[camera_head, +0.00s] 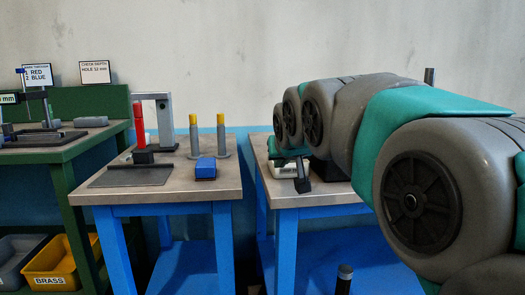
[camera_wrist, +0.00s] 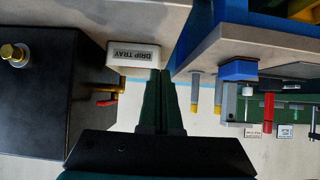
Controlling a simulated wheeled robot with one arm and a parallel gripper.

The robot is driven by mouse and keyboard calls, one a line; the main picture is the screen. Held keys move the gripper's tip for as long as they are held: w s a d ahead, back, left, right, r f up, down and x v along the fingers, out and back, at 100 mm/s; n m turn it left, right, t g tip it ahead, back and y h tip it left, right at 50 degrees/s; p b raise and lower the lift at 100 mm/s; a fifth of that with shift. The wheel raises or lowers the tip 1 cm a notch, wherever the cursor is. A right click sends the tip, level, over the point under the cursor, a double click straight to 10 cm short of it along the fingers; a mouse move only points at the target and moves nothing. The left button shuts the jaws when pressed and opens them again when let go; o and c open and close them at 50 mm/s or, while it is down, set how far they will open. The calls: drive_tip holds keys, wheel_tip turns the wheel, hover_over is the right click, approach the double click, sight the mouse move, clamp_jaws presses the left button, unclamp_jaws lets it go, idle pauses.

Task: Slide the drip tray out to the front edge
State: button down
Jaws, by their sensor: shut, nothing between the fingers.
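The drip tray (camera_wrist: 133,55) is a small white box with a DRIP TRAY label on its front, seen upside down in the wrist view. In the head view the white tray (camera_head: 283,170) sits on the right table, near its left side, partly covered by my arm. My gripper (camera_wrist: 160,73) is shut and empty, its dark green fingers together. The fingertips are at the right end of the tray in the wrist view; I cannot tell whether they touch it. My arm hides much of that tabletop in the head view.
A black machine body (camera_wrist: 55,110) with brass and red fittings is beside the tray. The left table (camera_head: 220,186) holds a blue block (camera_head: 206,168), two yellow-topped posts and a grey stand. A gap separates the two tables.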

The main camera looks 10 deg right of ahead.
drive_tip(key=shift+w+r, duration=0.15)
drive_tip(key=shift+w, duration=0.2)
drive_tip(key=w+p, duration=0.1)
drive_tip(key=w, duration=1)
drive_tip(key=shift+w, duration=0.25)
drive_tip(key=shift+s+f, duration=0.15)
drive_tip(key=shift+f, duration=0.85)
drive_tip(key=shift+f+b, duration=0.1)
drive_tip(key=shift+b, duration=0.2)
